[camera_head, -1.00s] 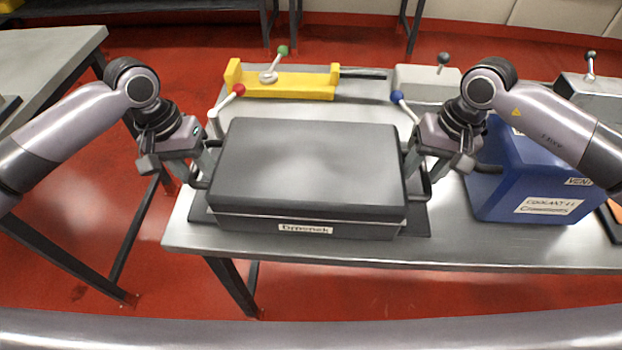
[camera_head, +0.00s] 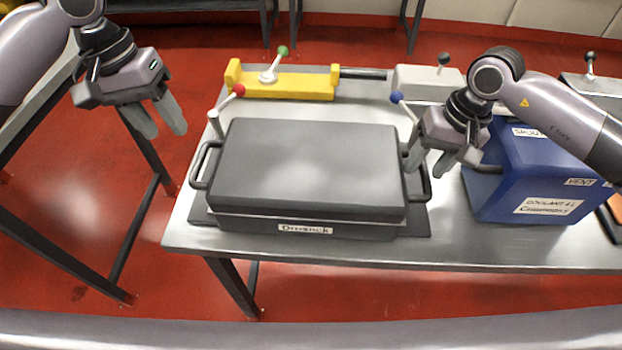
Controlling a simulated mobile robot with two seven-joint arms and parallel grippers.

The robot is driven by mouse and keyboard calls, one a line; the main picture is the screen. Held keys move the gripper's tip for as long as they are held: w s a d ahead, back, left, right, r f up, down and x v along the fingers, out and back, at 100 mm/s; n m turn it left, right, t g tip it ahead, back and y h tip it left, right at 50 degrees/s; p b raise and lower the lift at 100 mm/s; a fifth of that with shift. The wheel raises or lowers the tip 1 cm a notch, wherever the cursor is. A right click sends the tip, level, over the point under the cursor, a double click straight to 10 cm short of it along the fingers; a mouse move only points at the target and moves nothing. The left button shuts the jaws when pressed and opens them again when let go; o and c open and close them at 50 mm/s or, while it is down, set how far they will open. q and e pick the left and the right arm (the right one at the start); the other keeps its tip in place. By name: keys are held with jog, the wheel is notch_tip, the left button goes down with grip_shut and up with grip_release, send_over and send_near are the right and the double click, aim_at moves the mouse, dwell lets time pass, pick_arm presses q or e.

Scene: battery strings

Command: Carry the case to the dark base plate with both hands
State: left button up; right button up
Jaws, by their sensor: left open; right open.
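The dark grey case (camera_head: 308,165) sits closed on the dark base plate (camera_head: 416,225) on the metal table. Its left handle (camera_head: 203,165) is free. Its right handle (camera_head: 424,185) is partly hidden by my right gripper. My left gripper (camera_head: 162,122) is open and empty, up and to the left of the case, over the floor beside the table. My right gripper (camera_head: 432,165) is open beside the case's right side, its fingers close to the right handle. I cannot tell whether they touch it.
A blue coolant box (camera_head: 540,175) stands right of the case, near my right arm. Behind the case are a yellow clamp fixture (camera_head: 285,82) and levers with red (camera_head: 239,90) and blue (camera_head: 397,97) knobs. The table's front edge (camera_head: 400,263) is clear.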

notch_tip(320, 180, up, 10)
jog(key=d, duration=0.2)
jog(key=shift+s, duration=0.15)
dwell(0.4)
